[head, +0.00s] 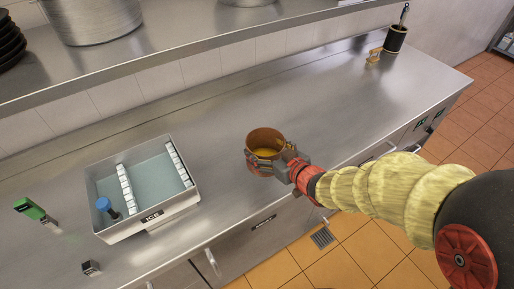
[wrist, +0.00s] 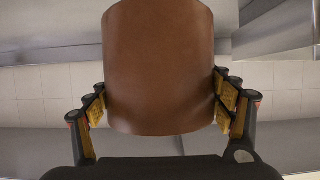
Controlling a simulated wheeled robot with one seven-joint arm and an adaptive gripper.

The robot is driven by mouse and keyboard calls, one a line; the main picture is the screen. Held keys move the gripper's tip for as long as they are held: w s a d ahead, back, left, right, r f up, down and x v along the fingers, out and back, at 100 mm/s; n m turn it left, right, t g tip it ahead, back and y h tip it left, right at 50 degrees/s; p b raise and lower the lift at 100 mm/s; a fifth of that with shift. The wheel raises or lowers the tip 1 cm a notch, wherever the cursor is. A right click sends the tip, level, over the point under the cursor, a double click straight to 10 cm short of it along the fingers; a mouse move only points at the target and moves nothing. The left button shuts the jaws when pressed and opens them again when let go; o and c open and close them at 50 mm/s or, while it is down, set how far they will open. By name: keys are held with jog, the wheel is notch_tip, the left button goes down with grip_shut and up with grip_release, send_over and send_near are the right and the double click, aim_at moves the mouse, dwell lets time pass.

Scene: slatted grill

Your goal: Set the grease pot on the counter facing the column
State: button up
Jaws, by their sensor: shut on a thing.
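The grease pot (head: 265,137) is a brown, round, open-topped pot with yellow-orange stuff inside. It is upright or nearly so, over the front part of the steel counter (head: 310,105). My gripper (head: 265,163) is shut on its lower side, coming from the right. In the wrist view the pot (wrist: 160,60) fills the middle, with the gripper's fingers (wrist: 162,107) against both sides. I cannot tell whether the pot's base touches the counter. No column is clearly identifiable in these views.
A steel bin marked ICE (head: 150,222) stands left of the pot, with a green-topped item (head: 32,209) farther left. A black holder (head: 395,39) and a small tan item (head: 374,55) stand far right. A shelf (head: 165,50) overhangs the back. The counter between is clear.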

aim_at(268, 141)
jog(key=w+f, duration=0.1)
jog(key=w, duration=0.1)
jog(key=w+f+b, duration=0.1)
jog(key=w, duration=0.2)
jog(key=w+f, duration=0.1)
jog(key=w, duration=0.2)
jog(key=shift+a+f+b, duration=0.25)
jog(key=shift+a+b, duration=0.05)
jog(key=shift+w+a+f+b, duration=0.1)
jog(key=shift+w+f+b, duration=0.4)
jog(key=shift+w+f, duration=0.75)
jog(key=shift+w+a+f+b, duration=0.1)
jog(key=shift+w+f+b, duration=0.5)
jog(key=shift+f, duration=1.2)
jog(key=shift+w+f+b, duration=0.4)
jog(key=shift+w+f, duration=0.6)
jog(key=shift+f, duration=0.5)
jog(key=shift+f, duration=0.2)
jog(key=o, duration=1.7)
